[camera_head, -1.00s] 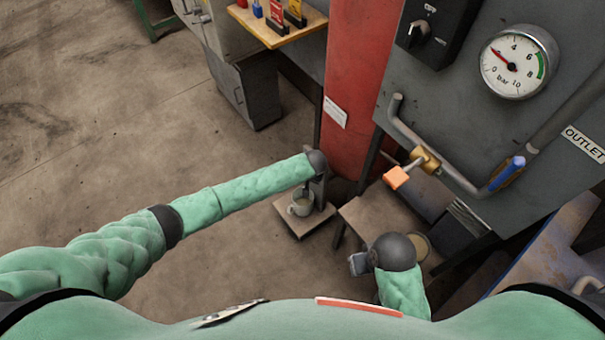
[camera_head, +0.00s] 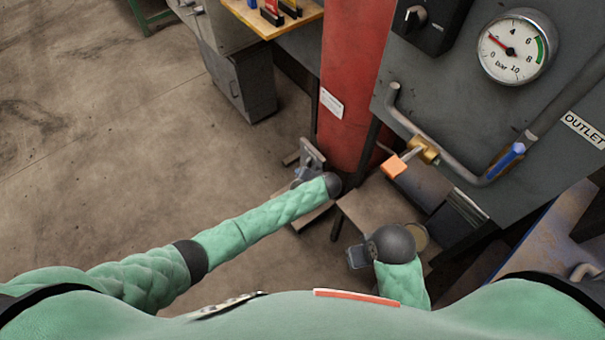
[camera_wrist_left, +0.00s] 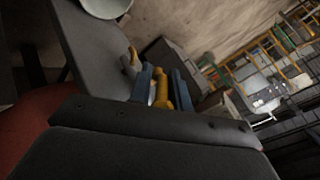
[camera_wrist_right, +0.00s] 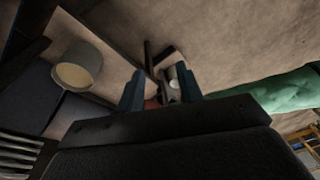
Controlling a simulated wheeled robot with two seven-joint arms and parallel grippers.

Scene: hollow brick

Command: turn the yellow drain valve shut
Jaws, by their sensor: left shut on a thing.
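In the left wrist view a yellow drain valve handle (camera_wrist_left: 161,92) shows between the fingers of my left gripper (camera_wrist_left: 164,76), which is shut on it. Another small yellow part (camera_wrist_left: 132,60) is just beyond the fingers. In the head view my left gripper (camera_head: 309,160) is low beside the red column, and I cannot make out the yellow valve there. My right gripper (camera_head: 358,257) hangs lower right, and its two fingers stand apart and empty in the right wrist view (camera_wrist_right: 160,90).
An orange-handled brass valve (camera_head: 394,166) and a blue-handled valve (camera_head: 507,158) sit on the grey panel's pipe, under the gauge (camera_head: 515,47). The red column (camera_head: 355,80) stands close by. A round container (camera_wrist_right: 80,66) stands near my right gripper. Open floor (camera_head: 120,130) lies left.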

